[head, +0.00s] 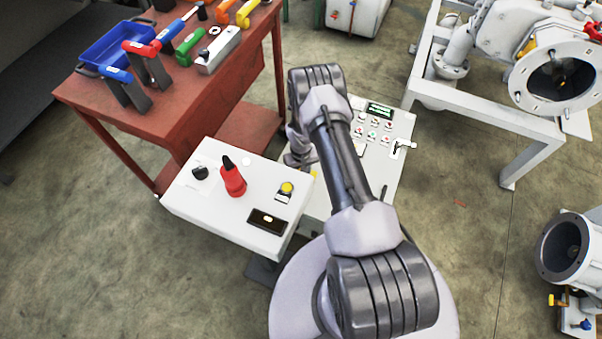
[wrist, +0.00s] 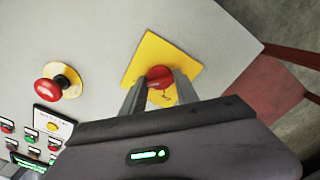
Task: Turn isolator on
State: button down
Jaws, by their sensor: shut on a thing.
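The isolator is a red knob (wrist: 159,75) on a yellow square plate (wrist: 180,55) on a pale grey panel in the wrist view. My gripper (wrist: 161,85) is shut on the red knob, with one finger on each side of it. The plate looks tilted in the picture, and the lower part of the knob is partly hidden by the fingers. In the head view, my gripper is mostly hidden behind my arm near the control cabinet (head: 398,178). The isolator cannot be made out there.
A red mushroom button (wrist: 50,93) on a yellow ring is left of the isolator. A button panel (wrist: 35,140) sits below it. In the head view, a white control box (head: 185,208) stands beside the cabinet, and a red tool table (head: 165,118) is behind.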

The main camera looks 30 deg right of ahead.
jog(key=c, duration=0.9)
grip_release()
notch_tip(320, 180, up, 17)
jog(key=p, duration=0.7)
jog(key=shift+r, duration=0.2)
